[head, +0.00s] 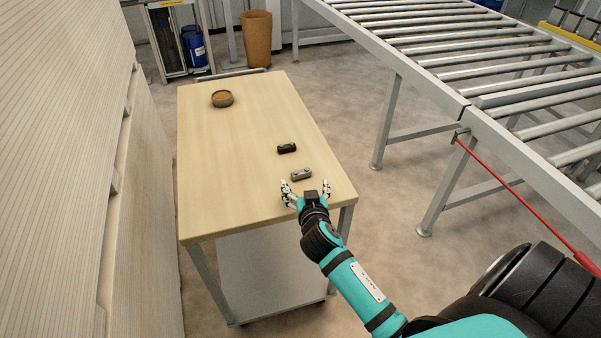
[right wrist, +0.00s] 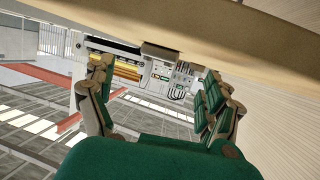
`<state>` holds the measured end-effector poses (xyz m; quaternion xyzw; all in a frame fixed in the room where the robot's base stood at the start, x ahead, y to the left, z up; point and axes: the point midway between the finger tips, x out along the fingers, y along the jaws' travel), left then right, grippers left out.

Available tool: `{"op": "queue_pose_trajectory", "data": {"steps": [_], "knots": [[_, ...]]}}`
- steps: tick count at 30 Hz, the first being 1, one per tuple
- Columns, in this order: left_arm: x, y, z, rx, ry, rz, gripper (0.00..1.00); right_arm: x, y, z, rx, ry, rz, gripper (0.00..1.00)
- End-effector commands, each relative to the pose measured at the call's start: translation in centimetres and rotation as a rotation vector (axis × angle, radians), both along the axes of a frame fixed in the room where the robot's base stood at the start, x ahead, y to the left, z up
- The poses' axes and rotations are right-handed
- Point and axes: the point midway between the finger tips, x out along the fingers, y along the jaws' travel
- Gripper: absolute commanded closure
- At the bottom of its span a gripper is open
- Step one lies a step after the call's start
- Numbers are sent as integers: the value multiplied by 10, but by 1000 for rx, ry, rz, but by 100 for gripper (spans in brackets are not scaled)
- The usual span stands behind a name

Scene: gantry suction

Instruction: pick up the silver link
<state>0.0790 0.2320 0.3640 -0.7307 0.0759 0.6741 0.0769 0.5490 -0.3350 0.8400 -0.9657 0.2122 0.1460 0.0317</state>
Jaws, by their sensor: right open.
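The silver link (head: 302,174), a small grey block with holes, lies on the light wooden tabletop near its front right part. My right gripper (head: 306,188) is open at the near edge of the table, its fingers spread on the near side of the link and not closed on it. In the right wrist view the open fingers of my right gripper (right wrist: 158,95) stand apart with a small grey-brown block (right wrist: 160,52) beyond them, which looks like the link. My left gripper is not in view.
A black link (head: 287,148) lies just beyond the silver one. A roller conveyor (head: 440,60) runs along the right. The left and middle tabletop is clear.

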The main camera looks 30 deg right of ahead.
Motion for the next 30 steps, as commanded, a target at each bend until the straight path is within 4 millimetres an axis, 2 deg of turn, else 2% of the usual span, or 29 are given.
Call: {"op": "queue_pose_trajectory", "data": {"steps": [8,16,26,30], "knots": [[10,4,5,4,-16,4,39,19,-9,-4,-1,-1,0,13],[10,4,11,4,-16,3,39,52,-24,-12,-2,1,1,13],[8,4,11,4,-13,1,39,58,-28,-17,0,3,0,13],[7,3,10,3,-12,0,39,58,-28,-17,1,4,-1,29]]}}
